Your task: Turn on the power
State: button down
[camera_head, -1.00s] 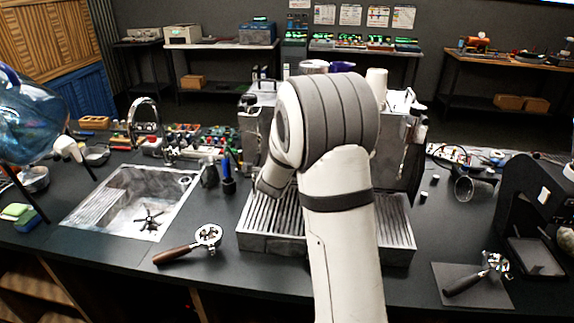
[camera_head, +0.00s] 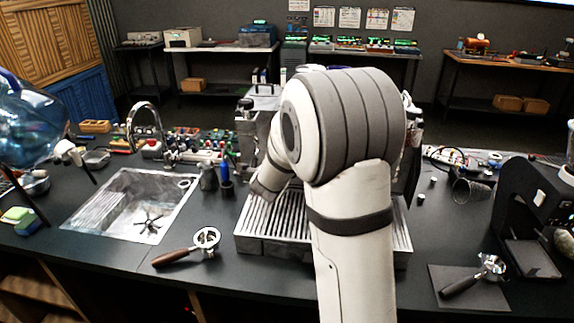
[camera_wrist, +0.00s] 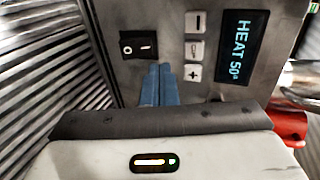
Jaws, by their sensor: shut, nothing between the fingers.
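The espresso machine (camera_head: 250,125) stands at the middle of the counter, largely hidden behind my arm in the head view. The wrist view shows its metal front panel (camera_wrist: 165,30). A black rocker power switch (camera_wrist: 138,45) with "O" and "I" marks is on this panel. To its right are several white buttons (camera_wrist: 195,48) in a column and a lit display (camera_wrist: 242,48) reading "HEAT 50°". My gripper (camera_wrist: 160,70) has blue fingers, shut together and empty. The fingertips appear just below and right of the switch; I cannot tell if they touch the panel.
The drip tray (camera_head: 275,222) lies below the machine front. A portafilter (camera_head: 190,248) lies left of it, near a sink (camera_head: 120,205). Another portafilter (camera_head: 475,277) lies on a mat at right, beside a black grinder (camera_head: 520,200).

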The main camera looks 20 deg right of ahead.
jog(key=r+v, duration=0.1)
jog(key=v, duration=0.8)
jog(key=shift+w+b, duration=0.25)
jog(key=shift+b, duration=0.1)
jog(key=shift+r, duration=0.1)
